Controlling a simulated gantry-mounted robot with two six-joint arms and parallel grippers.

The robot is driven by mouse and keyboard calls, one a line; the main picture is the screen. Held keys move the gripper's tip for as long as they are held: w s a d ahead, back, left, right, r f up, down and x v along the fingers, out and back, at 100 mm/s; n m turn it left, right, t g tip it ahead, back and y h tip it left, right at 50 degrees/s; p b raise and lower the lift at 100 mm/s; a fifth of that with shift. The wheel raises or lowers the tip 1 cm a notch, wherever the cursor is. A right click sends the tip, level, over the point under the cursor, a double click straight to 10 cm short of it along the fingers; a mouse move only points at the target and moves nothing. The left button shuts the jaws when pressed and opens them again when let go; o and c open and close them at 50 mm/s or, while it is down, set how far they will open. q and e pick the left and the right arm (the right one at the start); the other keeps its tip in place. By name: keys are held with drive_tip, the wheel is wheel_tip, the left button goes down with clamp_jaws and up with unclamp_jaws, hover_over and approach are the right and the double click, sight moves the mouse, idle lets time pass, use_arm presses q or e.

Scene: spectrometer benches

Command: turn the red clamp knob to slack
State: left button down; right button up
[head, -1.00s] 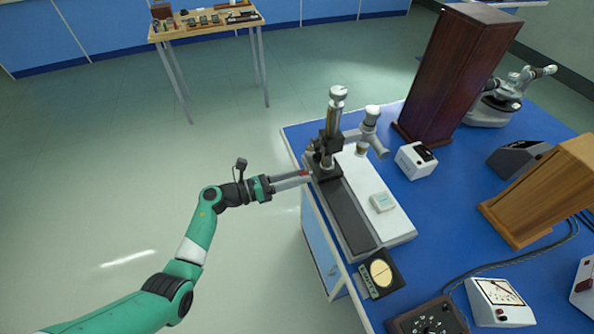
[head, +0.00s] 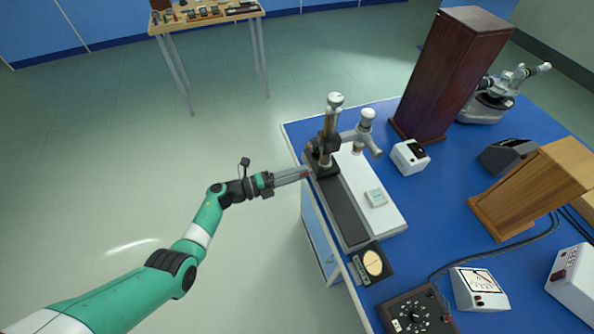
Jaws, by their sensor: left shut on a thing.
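The red clamp knob (head: 305,173) shows as a small red patch at the left side of the black clamp (head: 322,160) on the spectrometer bench instrument (head: 368,226). My left gripper (head: 303,174) reaches it from the left, level with the clamp, and its fingers are shut on the knob. The fingers hide most of the knob, so its turn angle cannot be read. My right gripper is not in view.
The instrument stands near the left edge of the blue bench (head: 418,203). A tall dark wooden box (head: 452,75), a small white box (head: 410,156), a round-dial meter (head: 373,263) and a wooden case (head: 530,190) stand around it. Open floor lies left of the bench.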

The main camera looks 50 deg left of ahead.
use_arm(q)
drive_tip(key=shift+n, duration=0.9)
drive_tip(key=shift+p, duration=0.3)
drive_tip(key=shift+c, duration=1.4)
unclamp_jaws()
drive_tip(key=p+v, duration=0.2)
drive_tip(key=v, duration=0.9)
drive_tip(key=shift+s+p, duration=0.3)
drive_tip(key=shift+p, duration=0.05)
drive_tip(key=shift+a, duration=0.1)
